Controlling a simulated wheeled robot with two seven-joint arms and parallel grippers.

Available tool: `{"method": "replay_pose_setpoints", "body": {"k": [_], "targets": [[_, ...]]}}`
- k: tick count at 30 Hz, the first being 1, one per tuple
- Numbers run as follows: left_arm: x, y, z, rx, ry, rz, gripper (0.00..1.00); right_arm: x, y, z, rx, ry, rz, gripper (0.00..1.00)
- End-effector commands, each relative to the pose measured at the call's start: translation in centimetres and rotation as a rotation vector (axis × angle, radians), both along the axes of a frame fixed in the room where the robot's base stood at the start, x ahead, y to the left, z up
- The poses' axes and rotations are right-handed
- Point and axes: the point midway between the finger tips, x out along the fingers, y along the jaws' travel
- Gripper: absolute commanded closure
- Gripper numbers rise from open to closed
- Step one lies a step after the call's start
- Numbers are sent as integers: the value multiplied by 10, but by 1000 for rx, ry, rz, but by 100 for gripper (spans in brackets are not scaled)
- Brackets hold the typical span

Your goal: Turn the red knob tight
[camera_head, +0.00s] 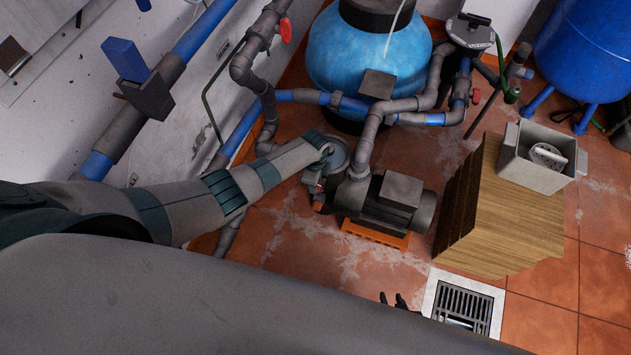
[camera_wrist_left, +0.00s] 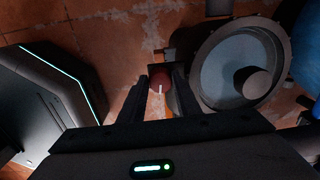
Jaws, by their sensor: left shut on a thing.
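The red knob (camera_wrist_left: 168,80), dark red with a pale line on it, shows between the fingers of my left gripper (camera_wrist_left: 164,98) in the left wrist view. My left gripper is shut on it. In the head view my left arm reaches down to the pump (camera_head: 388,198), and its wrist hides the fingers. A round clear-topped housing (camera_wrist_left: 236,66) stands just right of the knob in the wrist view. My right gripper (camera_head: 392,299) shows only as two dark fingertips, spread apart and empty, left of the floor drain.
Grey and blue pipes surround the pump, with other red handles (camera_head: 286,30) on them. A blue tank (camera_head: 362,58) stands behind. A wooden block (camera_head: 510,215) carries a grey box (camera_head: 536,172) at right. A drain grate (camera_head: 462,306) lies in the tiled floor.

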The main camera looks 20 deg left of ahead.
Motion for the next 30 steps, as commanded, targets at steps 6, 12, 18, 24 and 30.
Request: {"method": "replay_pose_setpoints", "body": {"k": [6,12,18,24,30], "targets": [[0,0,0,-1,-1,-36,92,-1,-1,-1,-2,6,0,69],[0,0,0,0,-1,-39,92,-2,-2,-2,-4,8,-1,69],[0,0,0,0,-1,-38,56,-3,-2,-2,-4,9,-1,69],[0,0,0,0,-1,-37,51,-3,-2,-2,-4,9,-1,69],[0,0,2,-1,-1,-36,51,-3,-1,-1,-2,10,-1,69]]}}
